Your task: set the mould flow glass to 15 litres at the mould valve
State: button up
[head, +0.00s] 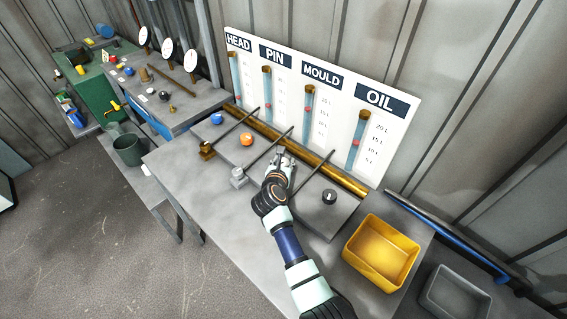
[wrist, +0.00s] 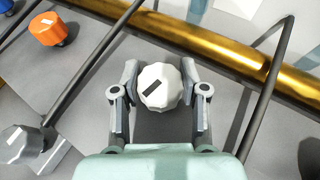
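The mould flow glass (head: 309,103) is a blue tube with a brass cap on the white panel, under the MOULD sign (head: 322,75). A small red float shows in its upper half; the scale beside it is too small to read surely. In the wrist view a white faceted knob (wrist: 159,88) with a dark slanted mark sits between the fingers of my gripper (wrist: 160,95). The fingers stand on both sides of the knob, with what look like narrow gaps. In the head view my gripper (head: 283,162) hides most of this knob, below the panel.
A blue knob (head: 216,119), an orange knob (head: 246,139) and a black knob (head: 329,196) stand on the same bench. Thin dark rods rise near my gripper, and a brass pipe (head: 340,178) runs behind. A yellow bin (head: 381,250) stands at the right.

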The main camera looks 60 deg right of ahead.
jog(key=c, duration=0.3)
jog(key=p, duration=0.2)
jog(key=shift+s+r+p, duration=0.1)
jog(key=shift+r+p, duration=0.25)
jog(key=shift+p, duration=0.05)
jog(key=shift+c, duration=0.2)
jog(key=n+t+p, duration=0.1)
jog(key=p, duration=0.2)
jog(key=shift+n+t+y, duration=0.3)
jog(key=shift+y, duration=0.1)
jog(key=shift+f+n+t+p, duration=0.15)
jog(key=shift+n+t+p, duration=0.15)
jog(key=shift+p, duration=0.5)
jog(key=shift+f, duration=0.2)
jog(key=o, duration=1.2)
jog(key=shift+c, duration=0.2)
